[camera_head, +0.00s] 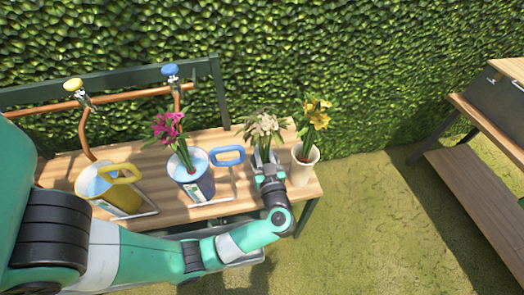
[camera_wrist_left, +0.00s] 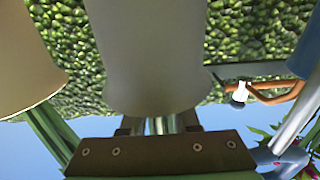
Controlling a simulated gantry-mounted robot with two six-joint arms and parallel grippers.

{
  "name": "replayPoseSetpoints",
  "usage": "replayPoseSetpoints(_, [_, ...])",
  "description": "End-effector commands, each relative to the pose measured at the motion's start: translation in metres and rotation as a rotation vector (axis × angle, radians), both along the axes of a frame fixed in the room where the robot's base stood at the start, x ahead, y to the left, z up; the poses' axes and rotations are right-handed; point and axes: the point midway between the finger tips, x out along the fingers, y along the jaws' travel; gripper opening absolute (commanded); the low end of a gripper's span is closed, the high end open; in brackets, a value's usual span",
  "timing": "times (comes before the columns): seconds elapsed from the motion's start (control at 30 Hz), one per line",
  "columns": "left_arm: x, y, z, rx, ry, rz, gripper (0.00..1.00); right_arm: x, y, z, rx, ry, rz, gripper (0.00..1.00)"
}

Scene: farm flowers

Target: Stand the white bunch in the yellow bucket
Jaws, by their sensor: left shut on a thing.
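The white bunch (camera_head: 262,127) stands upright near the right end of the wooden bench. My left gripper (camera_head: 266,163) is in front of it, shut on its green stems (camera_wrist_left: 164,125), just below the blooms. In the left wrist view, which is upside down, a pale vase (camera_wrist_left: 150,55) lies straight under the fingers (camera_wrist_left: 160,124); the stems' lower ends are hidden. The yellow bucket (camera_head: 122,198) stands at the left of the bench with its handle to the right and a pale blue surface inside; no flowers are in it. My right gripper is not in view.
A blue bucket (camera_head: 196,186) with a pink bunch (camera_head: 168,128) stands between the yellow bucket and my gripper. A cream vase (camera_head: 304,165) with a yellow bunch (camera_head: 316,113) is close on the right. Copper pipes with taps (camera_head: 84,98) run behind the bench (camera_head: 160,208).

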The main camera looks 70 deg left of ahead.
Motion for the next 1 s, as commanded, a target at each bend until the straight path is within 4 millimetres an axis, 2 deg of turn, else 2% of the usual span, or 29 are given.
replayPoseSetpoints(0.2, [0.000,0.000,-0.001,0.001,0.001,0.000,0.00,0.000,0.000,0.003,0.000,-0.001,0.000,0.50])
replayPoseSetpoints(0.23, [0.000,0.000,-0.002,0.000,0.002,0.000,0.31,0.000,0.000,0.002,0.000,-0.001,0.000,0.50])
replayPoseSetpoints(0.4, [0.000,0.000,-0.002,0.000,0.001,0.000,0.59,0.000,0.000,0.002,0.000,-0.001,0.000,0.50])
replayPoseSetpoints(0.77, [0.000,-0.002,0.003,-0.001,0.000,-0.001,0.59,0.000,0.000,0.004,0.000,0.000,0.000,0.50])
replayPoseSetpoints(0.87, [-0.001,-0.018,0.006,-0.001,0.004,-0.005,0.59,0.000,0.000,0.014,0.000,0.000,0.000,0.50])
replayPoseSetpoints(1.0, [-0.006,-0.051,0.008,0.001,0.004,-0.008,0.59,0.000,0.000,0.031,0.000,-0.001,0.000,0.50])
